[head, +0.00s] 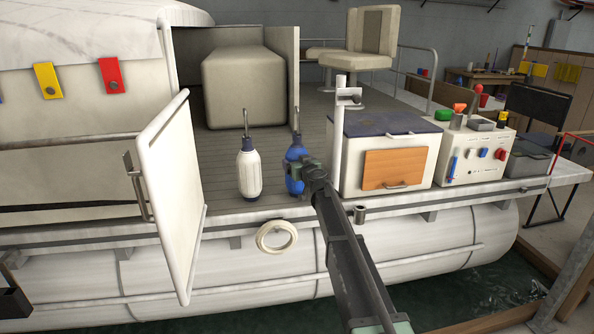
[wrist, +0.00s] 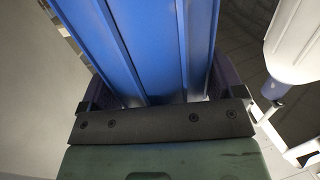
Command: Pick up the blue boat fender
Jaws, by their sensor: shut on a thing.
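The blue boat fender (head: 295,155) stands upright on the boat deck, near the open gate. It has a dark rod at its top. My gripper (head: 300,175) reaches it from the front right and hides part of its lower body. In the wrist view the blue fender (wrist: 150,45) fills the space between the fingers, and my gripper (wrist: 163,100) is shut on it.
A white fender (head: 249,172) stands just left of the blue one; it also shows at the right of the wrist view (wrist: 295,45). An open white gate (head: 172,190) is farther left. A white post (head: 339,140) and a cabinet with an orange door (head: 395,168) stand close on the right.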

